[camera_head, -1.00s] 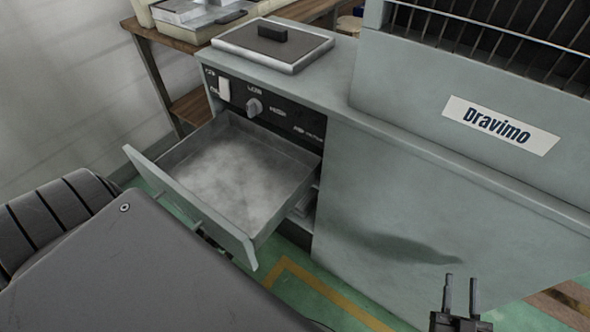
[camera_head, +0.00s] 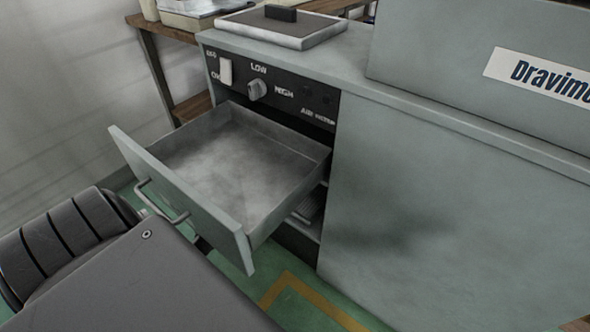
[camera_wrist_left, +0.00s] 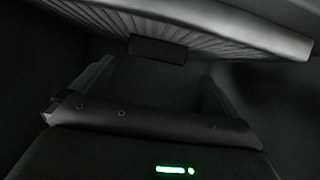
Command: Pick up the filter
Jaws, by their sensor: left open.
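A pleated filter with a pale rim (camera_wrist_left: 195,28) fills the top of the left wrist view, with a dark block-shaped tab (camera_wrist_left: 158,48) at its near edge. In the head view a small grey ribbed part of it (camera_head: 309,207) seems to show in the opening under the drawer. My left gripper (camera_wrist_left: 159,72) is open and empty, its two fingers apart on either side of the tab and a little short of it. In the head view the drawer and my arm hide this gripper. My right gripper is not in view.
An open drawer (camera_head: 245,250) with a grey dusty tray juts out above the opening. A control panel (camera_head: 270,88) is behind it. A flat lidded plate (camera_head: 283,25) lies on the machine's top. The green floor (camera_head: 330,300) at the front is clear.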

